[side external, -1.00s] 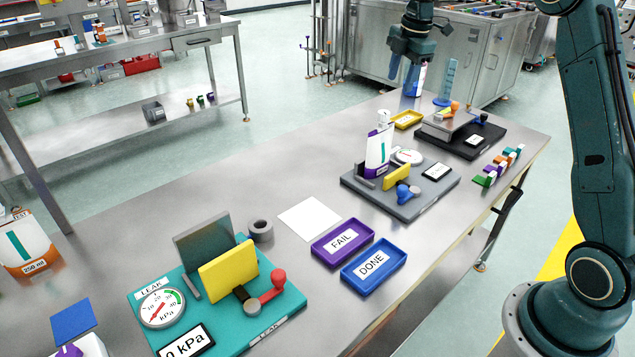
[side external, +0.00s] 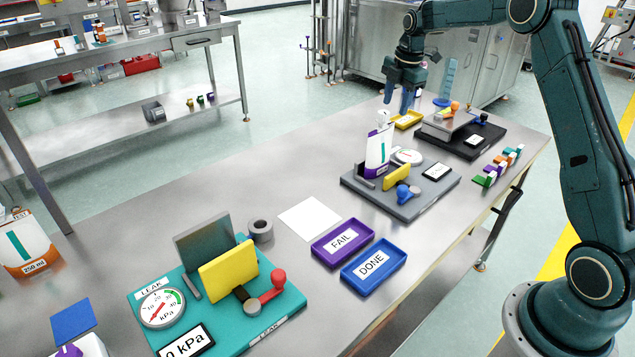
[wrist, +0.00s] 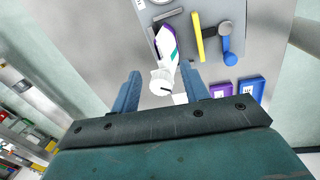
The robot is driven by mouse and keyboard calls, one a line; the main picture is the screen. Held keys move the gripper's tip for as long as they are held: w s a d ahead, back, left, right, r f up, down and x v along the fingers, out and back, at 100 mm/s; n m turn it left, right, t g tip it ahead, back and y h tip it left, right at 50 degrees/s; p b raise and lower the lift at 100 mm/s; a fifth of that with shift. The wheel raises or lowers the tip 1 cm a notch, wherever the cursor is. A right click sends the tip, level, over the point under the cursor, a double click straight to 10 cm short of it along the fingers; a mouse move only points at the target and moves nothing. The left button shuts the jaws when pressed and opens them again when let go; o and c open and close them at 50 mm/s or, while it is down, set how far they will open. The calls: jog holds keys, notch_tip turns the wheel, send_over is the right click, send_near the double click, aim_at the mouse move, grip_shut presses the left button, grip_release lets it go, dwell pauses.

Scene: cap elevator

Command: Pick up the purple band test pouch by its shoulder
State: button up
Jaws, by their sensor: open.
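The purple band test pouch (side external: 378,150) stands upright on the grey fixture (side external: 415,205), with a white cap on top and a teal stripe on its front. In the wrist view the pouch (wrist: 167,45) is seen from above, its white cap (wrist: 160,82) lying in the gap between my fingers in the picture. My gripper (side external: 397,108) is open and empty, above and behind the pouch in the side view. In the wrist view both blue fingers of my gripper (wrist: 160,90) are apart. The depth between fingertips and pouch is hard to tell.
The yellow clamp block (side external: 397,177) and blue lever (side external: 405,194) sit on the fixture near the pouch. The purple FAIL tray (side external: 318,256) and blue DONE tray (side external: 350,277) lie in front. A teal leak tester (side external: 285,328) stands at the left. A yellow tray (side external: 416,124) is behind.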

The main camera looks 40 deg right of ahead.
aim_at(390, 126)
jog(key=shift+w+f, duration=0.2)
jog(key=shift+f, duration=1.25)
jog(key=shift+w+f, duration=0.2)
jog(key=shift+f, duration=2.35)
grip_shut()
